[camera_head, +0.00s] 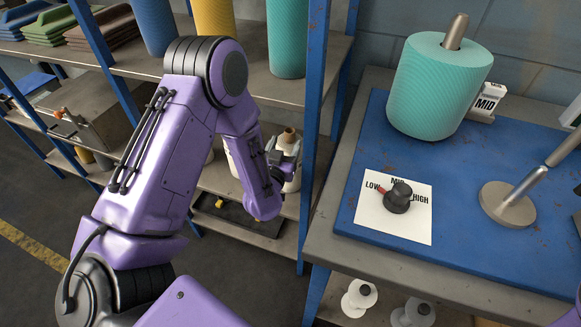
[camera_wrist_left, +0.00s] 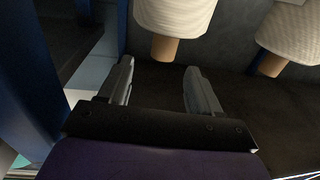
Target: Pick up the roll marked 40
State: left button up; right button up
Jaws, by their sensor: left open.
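White rolls with brown cores stand on the middle shelf. One roll (camera_head: 291,184) is partly hidden behind my left gripper (camera_head: 284,160), and another (camera_head: 232,158) is mostly behind my left arm. No number 40 is readable on any roll. In the left wrist view, my left gripper (camera_wrist_left: 158,70) is open with nothing between its fingers. A second roll (camera_wrist_left: 290,25) is at the right. My right gripper does not show.
Blue shelf posts (camera_head: 314,120) stand close to my left arm. A blue-topped table (camera_head: 450,180) at the right carries a teal roll (camera_head: 435,90), a LOW-MID-HIGH dial (camera_head: 397,197) and a metal stand (camera_head: 507,207).

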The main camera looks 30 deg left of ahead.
aim_at(288, 135)
pick_arm(q)
jog(key=x, duration=0.3)
jog(key=p+x, duration=0.1)
jog(key=x, duration=0.3)
jog(key=shift+a+f, duration=0.2)
jog(key=shift+f, duration=0.05)
jog(key=shift+s+d+r, duration=0.1)
grip_shut()
